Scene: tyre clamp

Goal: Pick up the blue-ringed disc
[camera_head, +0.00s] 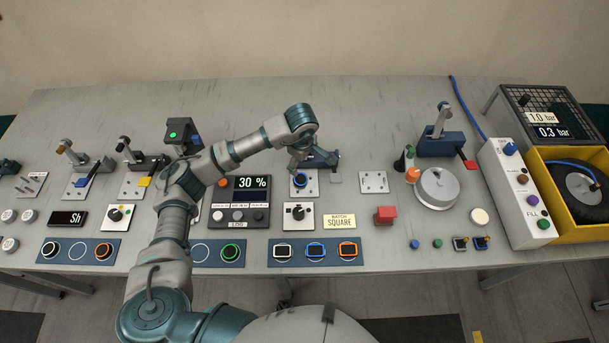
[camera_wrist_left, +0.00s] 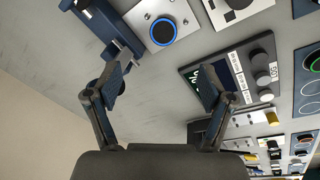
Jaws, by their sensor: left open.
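The blue-ringed disc (camera_head: 300,180) is a dark round disc with a bright blue ring. It sits on a small light plate on the table, and it also shows near the top of the left wrist view (camera_wrist_left: 163,31). My left gripper (camera_wrist_left: 163,88) is open, with nothing between its fingers and bare table beyond them. The disc lies ahead of the fingers, apart from them. In the head view my wrist hides most of this gripper. A blue clamp (camera_head: 321,158) stands just behind the disc. My right gripper is not in view.
A knob plate (camera_head: 299,216) lies in front of the disc. The panel reading 30 % (camera_head: 246,203) is to its left, and in the wrist view it lies close to one finger (camera_wrist_left: 232,75).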

